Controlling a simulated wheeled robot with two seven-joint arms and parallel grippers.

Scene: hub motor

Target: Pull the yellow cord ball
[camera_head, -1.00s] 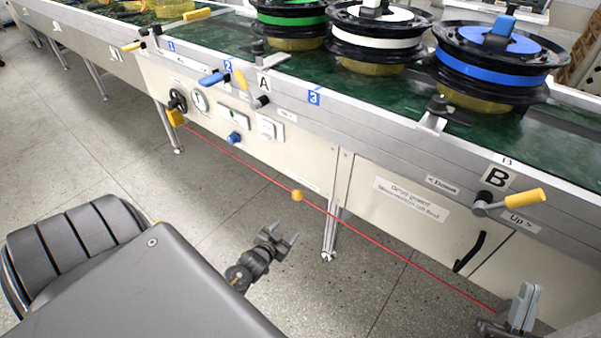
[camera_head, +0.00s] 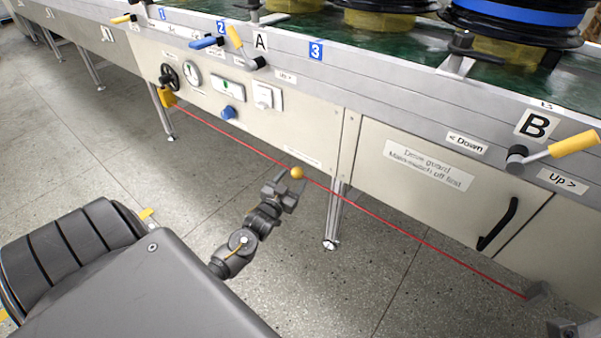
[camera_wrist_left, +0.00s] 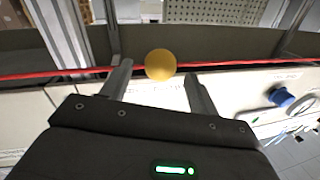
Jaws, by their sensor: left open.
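The yellow cord ball (camera_head: 297,173) sits on a red cord (camera_head: 420,240) strung along the front of the conveyor bench. My left gripper (camera_head: 287,188) is right at the ball, its fingers reaching up toward it. In the left wrist view the ball (camera_wrist_left: 160,65) lies just beyond and between the tips of the two spread fingers of my left gripper (camera_wrist_left: 160,83). The red cord passes behind the fingertips. Whether a finger touches the ball cannot be told. At the lower right corner of the head view, part of a grey gripper (camera_head: 562,318) shows, cut off by the edge.
A metal leg (camera_head: 335,215) stands behind the cord. Floor before the bench is clear.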

